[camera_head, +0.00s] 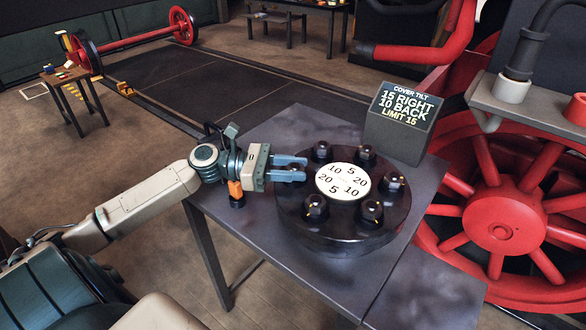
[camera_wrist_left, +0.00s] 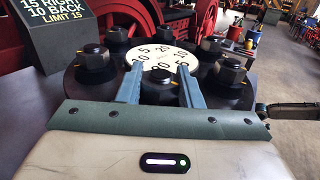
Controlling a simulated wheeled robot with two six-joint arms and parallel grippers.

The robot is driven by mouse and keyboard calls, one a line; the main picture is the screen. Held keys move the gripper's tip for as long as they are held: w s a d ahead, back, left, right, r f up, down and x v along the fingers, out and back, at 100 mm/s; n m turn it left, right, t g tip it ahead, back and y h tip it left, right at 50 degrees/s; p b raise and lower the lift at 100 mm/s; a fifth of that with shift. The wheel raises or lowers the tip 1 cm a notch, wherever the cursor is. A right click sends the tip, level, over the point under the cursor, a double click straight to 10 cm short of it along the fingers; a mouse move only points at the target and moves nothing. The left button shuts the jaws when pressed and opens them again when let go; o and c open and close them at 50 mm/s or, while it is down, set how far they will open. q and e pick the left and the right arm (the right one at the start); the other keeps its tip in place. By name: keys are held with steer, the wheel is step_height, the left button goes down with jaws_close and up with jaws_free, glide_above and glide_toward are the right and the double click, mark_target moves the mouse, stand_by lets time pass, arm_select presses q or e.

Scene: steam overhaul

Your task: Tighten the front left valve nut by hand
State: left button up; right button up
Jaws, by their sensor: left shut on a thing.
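A round black valve cover (camera_head: 340,234) lies on a dark metal table, with several black nuts around its rim and a white numbered dial (camera_head: 343,181) in its middle. My left gripper (camera_head: 298,170) comes in from the left, its blue fingers shut on the nut at the cover's left edge. In the left wrist view this nut (camera_wrist_left: 160,88) sits between the two fingers, still on the cover. Another nut (camera_head: 316,207) stands at the cover's near left, clear of the fingers. My right gripper is not in view.
A dark sign box (camera_head: 396,138) behind the cover reads "COVER TILT 15 RIGHT 10 BACK LIMIT 15". A small orange and black object (camera_head: 236,192) is below my left gripper. Red wheels (camera_head: 500,228) stand right of the table (camera_head: 290,264), whose front is clear.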

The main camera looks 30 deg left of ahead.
arm_select(q)
steer(key=shift+g, duration=0.3)
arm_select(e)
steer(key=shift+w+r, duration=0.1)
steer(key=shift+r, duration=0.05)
arm_select(q)
steer(key=o, duration=1)
steer(key=shift+s+a, duration=0.2)
steer(key=shift+a, duration=0.25)
steer(key=p+v, duration=0.3)
steer(key=v, duration=0.3)
steer(key=shift+a+p, duration=0.3)
steer(key=shift+p, duration=0.1)
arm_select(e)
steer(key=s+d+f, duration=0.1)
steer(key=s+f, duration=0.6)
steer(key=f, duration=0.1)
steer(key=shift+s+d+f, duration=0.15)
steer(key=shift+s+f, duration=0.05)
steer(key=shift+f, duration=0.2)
